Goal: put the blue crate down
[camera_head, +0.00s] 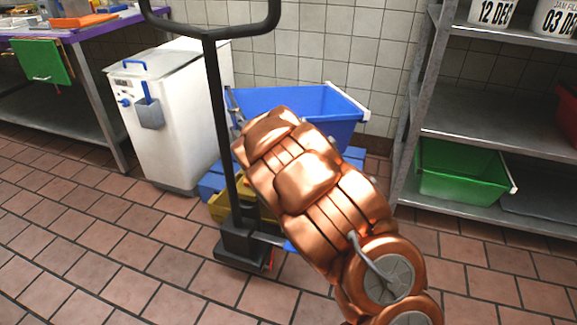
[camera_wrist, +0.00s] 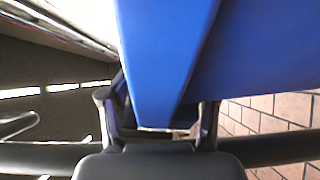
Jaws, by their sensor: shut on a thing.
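The blue crate (camera_head: 310,100) is in the head view behind my copper arm, its open top facing up and a white strip on its right rim. The arm covers its front and lower part. In the wrist view the blue crate (camera_wrist: 165,60) fills the top and right, its wall between my fingers. My gripper (camera_wrist: 160,128) is shut on this wall. In the head view the gripper is hidden by the arm. Whether the crate's underside touches anything is hidden.
A trolley with a black handle (camera_head: 215,110) stands in front, with a yellow crate (camera_head: 225,208) and more blue low down. A white bin (camera_head: 165,120) is left. Metal shelves (camera_head: 480,115) with a green crate (camera_head: 460,172) are right. Tiled floor (camera_head: 110,245) is clear at front left.

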